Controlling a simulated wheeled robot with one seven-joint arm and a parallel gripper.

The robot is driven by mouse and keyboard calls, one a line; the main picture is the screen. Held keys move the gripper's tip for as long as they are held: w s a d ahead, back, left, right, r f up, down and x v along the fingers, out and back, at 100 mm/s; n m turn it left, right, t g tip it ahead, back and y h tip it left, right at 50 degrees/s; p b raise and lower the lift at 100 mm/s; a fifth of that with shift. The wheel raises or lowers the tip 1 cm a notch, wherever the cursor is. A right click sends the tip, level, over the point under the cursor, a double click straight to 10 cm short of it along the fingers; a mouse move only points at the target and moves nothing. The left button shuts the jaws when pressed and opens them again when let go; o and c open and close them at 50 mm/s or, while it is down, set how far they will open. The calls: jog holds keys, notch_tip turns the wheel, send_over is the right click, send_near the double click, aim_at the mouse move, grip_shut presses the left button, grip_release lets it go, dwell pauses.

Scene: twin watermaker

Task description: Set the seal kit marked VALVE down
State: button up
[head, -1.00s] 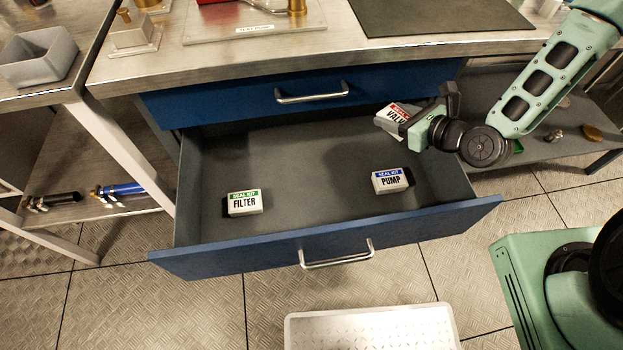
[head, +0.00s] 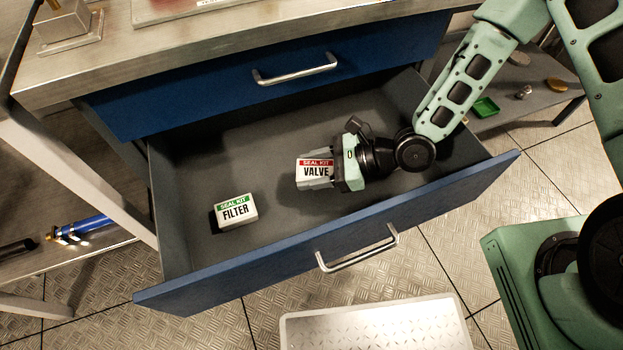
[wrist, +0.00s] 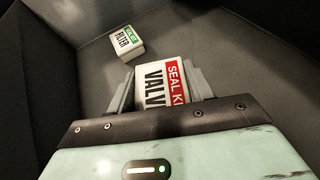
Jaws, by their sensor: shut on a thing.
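The seal kit marked VALVE (head: 315,170), a small white box with a red band, is between the fingers of my gripper (head: 318,182). In the wrist view the VALVE box (wrist: 162,85) sits between both grey fingers of the gripper (wrist: 160,88). The gripper is shut on it, inside the open lower drawer (head: 270,245). I cannot tell whether the box touches the drawer floor. The seal kit marked FILTER (head: 236,210), white with a green band, lies to its left on the drawer floor; it also shows in the wrist view (wrist: 127,44). The PUMP kit is not visible now.
The upper blue drawer (head: 290,75) is shut above, under the workbench top (head: 200,55). Bare drawer floor (head: 230,150) lies behind and left of the VALVE box. A pale tray (head: 375,325) stands on the floor in front.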

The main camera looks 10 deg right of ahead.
jog(key=shift+f+b, duration=0.4)
jog(key=shift+f, duration=1.6)
jog(key=shift+f, duration=0.1)
jog(key=o, duration=1)
jog(key=shift+r, duration=0.2)
jog(key=p+v, duration=0.1)
jog(key=v, duration=0.6)
jog(key=shift+d, duration=0.25)
